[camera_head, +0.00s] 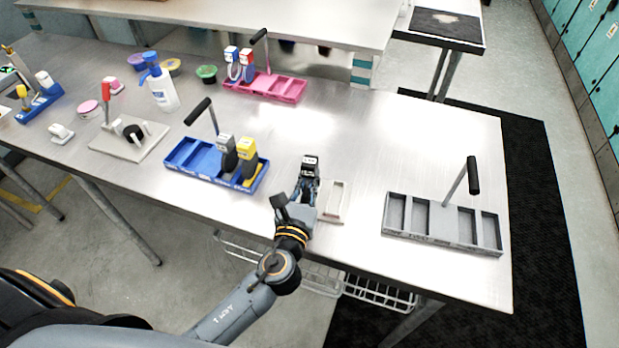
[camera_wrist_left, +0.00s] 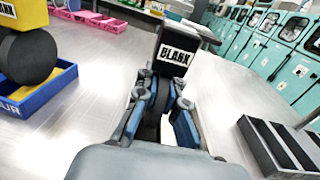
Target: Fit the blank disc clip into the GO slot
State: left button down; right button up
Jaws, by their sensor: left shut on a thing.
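The blank disc clip (camera_head: 311,163) is a dark block with a white label. In the left wrist view the label on the clip (camera_wrist_left: 174,56) reads BLANK. My left gripper (camera_head: 306,190) is shut on it and holds it upright, just right of the blue tray. Its fingers (camera_wrist_left: 160,112) hide the clip's lower part. I cannot read a GO label anywhere, so I cannot tell which slot is GO. The grey tray (camera_head: 438,238) at the right has several empty slots and a black-handled post. My right gripper is not in view.
The blue tray (camera_head: 208,178) holds a grey clip (camera_head: 228,152) and a yellow clip (camera_head: 247,158). A pink tray (camera_head: 285,90) holds blue and red clips. A small pale holder (camera_head: 333,203) lies beside my gripper. The table between it and the grey tray is clear.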

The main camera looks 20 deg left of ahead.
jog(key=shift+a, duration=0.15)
pick_arm(q)
jog(key=shift+f, duration=0.1)
jog(key=c, duration=1.5)
grip_release()
jog(key=shift+o, duration=0.2)
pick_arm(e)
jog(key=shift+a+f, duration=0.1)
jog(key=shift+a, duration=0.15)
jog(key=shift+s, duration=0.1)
pick_arm(q)
jog(key=s+b, duration=0.1)
jog(key=s, duration=0.2)
jog(key=s+b, duration=0.1)
jog(key=s, duration=0.3)
jog(key=s+d+b, duration=0.1)
jog(key=s, duration=0.3)
jog(key=shift+s, duration=0.55)
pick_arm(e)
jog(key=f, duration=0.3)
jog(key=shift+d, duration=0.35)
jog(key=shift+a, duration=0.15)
